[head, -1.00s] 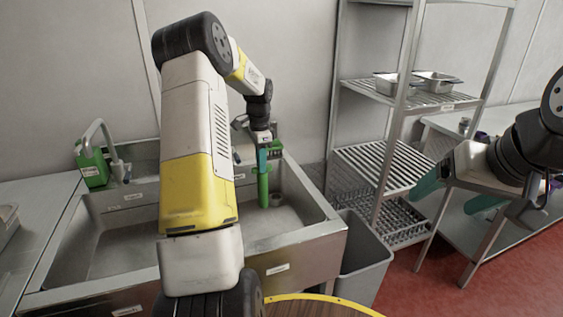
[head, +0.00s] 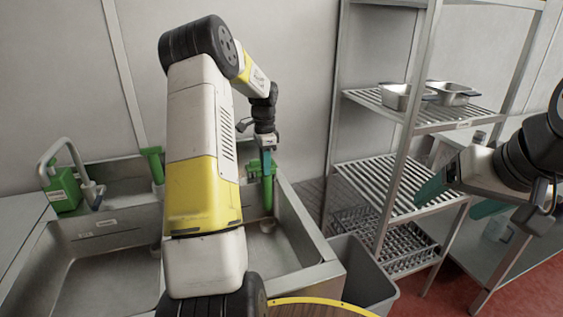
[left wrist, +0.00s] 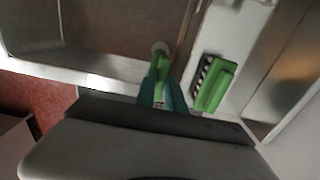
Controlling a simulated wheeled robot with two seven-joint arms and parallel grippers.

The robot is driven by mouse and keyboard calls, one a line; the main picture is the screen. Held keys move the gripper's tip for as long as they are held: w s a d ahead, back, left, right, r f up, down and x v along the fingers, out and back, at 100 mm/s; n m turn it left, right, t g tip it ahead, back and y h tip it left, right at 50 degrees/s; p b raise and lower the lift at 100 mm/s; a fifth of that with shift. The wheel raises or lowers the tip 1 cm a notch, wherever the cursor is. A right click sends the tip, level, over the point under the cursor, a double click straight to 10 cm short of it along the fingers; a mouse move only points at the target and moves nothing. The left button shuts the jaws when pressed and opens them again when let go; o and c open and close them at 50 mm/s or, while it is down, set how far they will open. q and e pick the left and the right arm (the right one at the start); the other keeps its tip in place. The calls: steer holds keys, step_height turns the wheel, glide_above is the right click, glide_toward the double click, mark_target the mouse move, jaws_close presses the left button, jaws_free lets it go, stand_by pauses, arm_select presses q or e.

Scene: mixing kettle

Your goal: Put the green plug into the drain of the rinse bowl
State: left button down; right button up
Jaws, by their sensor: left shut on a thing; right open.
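My left gripper (head: 267,168) is shut on the green plug (head: 268,197), a long upright green piece, over the right bowl of the sink (head: 288,258). A round pale drain (head: 267,227) lies in the bowl floor just below the plug's lower end; I cannot tell whether they touch. In the left wrist view the green plug (left wrist: 159,70) sits between the teal fingertips, with a pale round spot beyond its far end. My right gripper (head: 462,193) is open and empty at the right, away from the sink. The bowl labels are too small to read.
A green block with dark bristles (left wrist: 214,85) lies on the ledge beside the left gripper. Another upright green item (head: 153,163) is partly hidden by my left arm. A tap and green container (head: 62,190) stand at left. A grey bin (head: 362,275) and rack (head: 400,180) stand right.

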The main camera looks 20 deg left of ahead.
mark_target(266, 189)
arm_select(q)
steer(key=shift+f, duration=3.15)
steer(key=shift+f, duration=1.75)
steer(key=c, duration=0.9)
jaws_free()
steer(key=shift+o, duration=0.2)
steer(key=shift+r, duration=3.55)
